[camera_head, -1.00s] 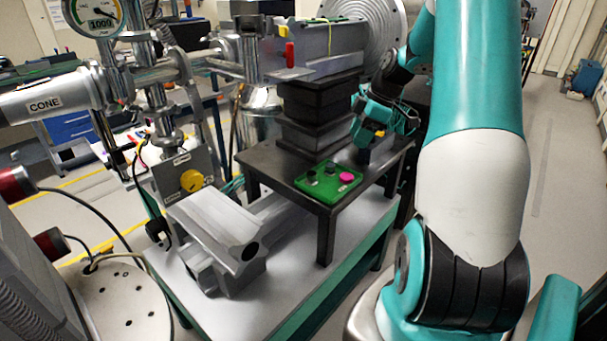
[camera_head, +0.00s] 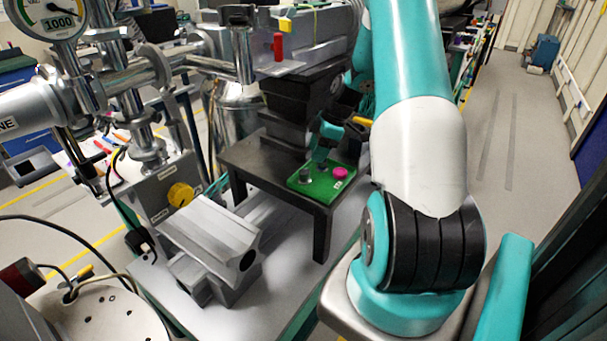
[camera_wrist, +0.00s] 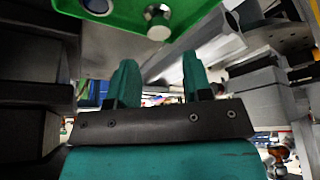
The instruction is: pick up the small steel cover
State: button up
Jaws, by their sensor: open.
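A green tray (camera_head: 312,188) lies on the dark table. A small grey metal piece (camera_head: 305,174), which looks like the steel cover, stands in its left part. In the wrist view a shiny steel piece (camera_wrist: 158,20) sits by the edge of the green tray (camera_wrist: 195,10), beyond my fingertips. My gripper (camera_wrist: 160,64) is open with nothing between its fingers. In the head view my gripper (camera_head: 323,153) is over the back of the tray, close to the grey piece and partly hidden by my arm. I cannot tell whether it touches anything.
A pink disc (camera_head: 340,173) and a dark piece lie on the tray. A dark stacked stage (camera_head: 298,110) stands behind it on the table (camera_head: 262,165). A grey rail block (camera_head: 212,240) and a steel post assembly (camera_head: 148,140) stand left. The floor at right is clear.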

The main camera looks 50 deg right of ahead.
aim_at(306, 171)
jog(key=p+x, duration=0.2)
jog(key=x, duration=0.5)
jog(key=shift+w+f, duration=0.2)
jog(key=shift+f, duration=0.2)
jog(key=shift+c, duration=0.3)
jog(key=c, duration=0.6)
